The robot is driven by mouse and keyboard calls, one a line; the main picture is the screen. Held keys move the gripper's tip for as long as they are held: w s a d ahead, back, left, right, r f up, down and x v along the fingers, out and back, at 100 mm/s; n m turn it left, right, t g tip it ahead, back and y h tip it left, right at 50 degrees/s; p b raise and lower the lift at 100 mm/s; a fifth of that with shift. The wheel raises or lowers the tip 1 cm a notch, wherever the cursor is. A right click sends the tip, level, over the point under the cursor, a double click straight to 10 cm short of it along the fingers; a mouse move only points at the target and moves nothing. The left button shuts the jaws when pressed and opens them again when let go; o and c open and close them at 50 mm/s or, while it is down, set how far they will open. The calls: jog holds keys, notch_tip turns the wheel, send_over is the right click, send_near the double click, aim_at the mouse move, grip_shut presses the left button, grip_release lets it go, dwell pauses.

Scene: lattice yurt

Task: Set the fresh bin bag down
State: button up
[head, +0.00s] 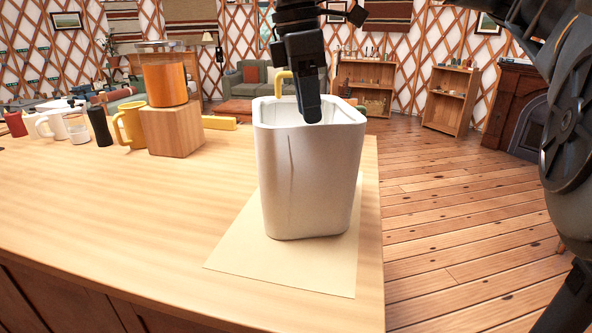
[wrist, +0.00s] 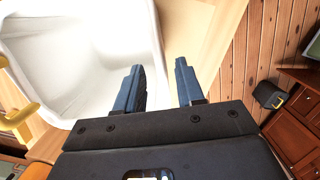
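A white bin (head: 308,185) stands upright on a cream mat (head: 240,255) near the table's right edge. A yellow loop (head: 283,82) shows at its back rim, and in the wrist view at the left (wrist: 18,115). The bin's inside (wrist: 80,55) is white and smooth; I cannot tell whether that is a bag lining it. No separate bag can be made out.
To the left on the wooden table (head: 120,210) stand an orange canister (head: 165,84) on a wooden block (head: 172,130), a yellow mug (head: 130,125), a black tumbler (head: 99,126) and a white mug (head: 52,125). The table's front left is clear. Open floor (head: 450,210) lies right.

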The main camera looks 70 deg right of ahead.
aim_at(303, 151)
jog(key=f, duration=0.3)
jog(key=s+f, duration=0.1)
jog(key=f, duration=0.2)
jog(key=shift+s+d, duration=0.1)
jog(key=shift+d, duration=0.05)
jog(key=shift+r, duration=0.1)
grip_shut()
dwell(0.3)
